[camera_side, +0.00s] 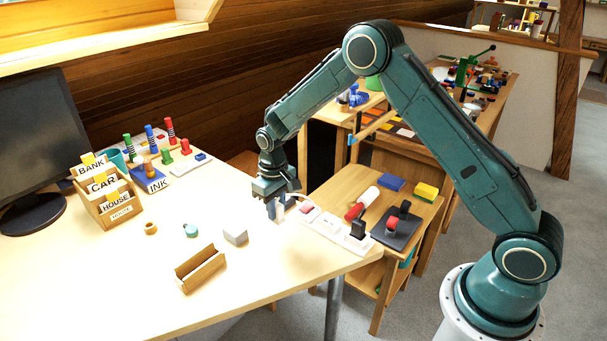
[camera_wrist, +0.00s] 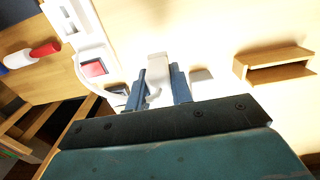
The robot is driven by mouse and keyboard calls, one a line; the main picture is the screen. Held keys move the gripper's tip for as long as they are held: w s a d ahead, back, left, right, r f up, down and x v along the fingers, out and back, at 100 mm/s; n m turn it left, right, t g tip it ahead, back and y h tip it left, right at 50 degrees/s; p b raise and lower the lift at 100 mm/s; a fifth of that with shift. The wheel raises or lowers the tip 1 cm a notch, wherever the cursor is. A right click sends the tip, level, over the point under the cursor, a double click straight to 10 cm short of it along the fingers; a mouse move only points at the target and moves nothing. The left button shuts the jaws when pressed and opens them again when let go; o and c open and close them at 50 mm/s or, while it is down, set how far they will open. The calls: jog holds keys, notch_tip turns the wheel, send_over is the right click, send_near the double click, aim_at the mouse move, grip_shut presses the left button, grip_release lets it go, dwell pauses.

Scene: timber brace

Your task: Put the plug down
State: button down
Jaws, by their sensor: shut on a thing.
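My gripper (camera_side: 276,207) is near the table's right edge, beside the left end of the white power strip (camera_side: 328,228). In the wrist view my gripper (camera_wrist: 160,82) has its two blue fingers shut on a pale plug (camera_wrist: 157,64). A white cord (camera_wrist: 103,91) runs from the strip side toward the plug. The strip also shows in the wrist view (camera_wrist: 88,28), with its red switch (camera_wrist: 94,69). The plug is apart from the strip's sockets. I cannot tell whether it touches the tabletop. A black plug (camera_side: 358,227) stands at the strip's right end.
A grey block (camera_side: 236,236), an open wooden trough (camera_side: 201,268) and a small green piece (camera_side: 191,230) lie left of my gripper. Card boxes (camera_side: 107,198) and a monitor stand further left. A lower wooden stand (camera_side: 415,215) is at right.

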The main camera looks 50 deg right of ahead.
aim_at(277, 224)
jog(key=shift+f, duration=0.85)
jog(key=shift+f, duration=0.1)
jog(key=shift+f, duration=2.05)
jog(key=shift+f, duration=0.35)
jog(key=c, duration=1.2)
grip_release()
jog(key=shift+c, duration=0.2)
jog(key=shift+r, duration=0.1)
notch_tip(277, 224, up, 13)
jog(key=shift+f, duration=0.2)
